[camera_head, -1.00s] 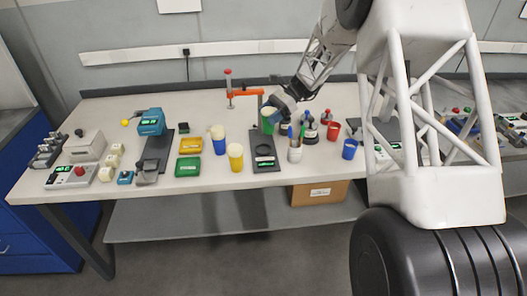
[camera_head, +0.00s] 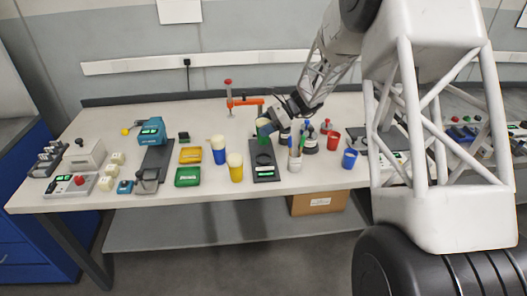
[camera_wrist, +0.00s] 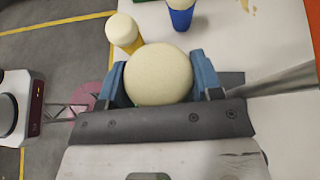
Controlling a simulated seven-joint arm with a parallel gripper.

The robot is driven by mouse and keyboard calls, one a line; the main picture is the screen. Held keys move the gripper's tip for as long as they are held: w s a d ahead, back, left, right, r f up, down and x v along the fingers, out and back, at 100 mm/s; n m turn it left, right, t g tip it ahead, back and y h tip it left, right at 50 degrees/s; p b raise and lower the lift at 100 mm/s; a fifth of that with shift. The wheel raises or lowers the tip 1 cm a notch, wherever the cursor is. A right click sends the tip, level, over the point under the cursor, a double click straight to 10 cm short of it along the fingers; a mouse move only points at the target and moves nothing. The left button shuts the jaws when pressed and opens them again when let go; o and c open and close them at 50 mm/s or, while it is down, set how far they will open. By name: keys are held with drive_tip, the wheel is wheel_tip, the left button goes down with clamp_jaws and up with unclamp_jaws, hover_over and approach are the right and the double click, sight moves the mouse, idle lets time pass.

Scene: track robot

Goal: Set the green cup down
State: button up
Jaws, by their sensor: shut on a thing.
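The green cup (camera_head: 263,128) is upright in my gripper (camera_head: 266,126), near the back end of the black scale (camera_head: 265,171) in the head view. I cannot tell whether its base touches anything. In the wrist view my gripper (camera_wrist: 160,82) has its blue-grey fingers on both sides of a round cream top (camera_wrist: 158,75), which fills the space between them. The cup's green side is hidden there.
A yellow cup (camera_head: 235,168) and a blue cup (camera_head: 218,152) stand left of the scale. A white holder with pens (camera_head: 295,161) is close on its right. An orange clamp-like tool (camera_head: 245,101) is behind.

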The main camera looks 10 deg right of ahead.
drive_tip(key=shift+f, duration=2.45)
drive_tip(key=shift+f, duration=1.85)
drive_tip(key=shift+f, duration=0.1)
drive_tip(key=o, duration=1)
drive_tip(key=shift+c, duration=0.2)
drive_tip(key=shift+d, duration=0.1)
drive_tip(key=v, duration=1.2)
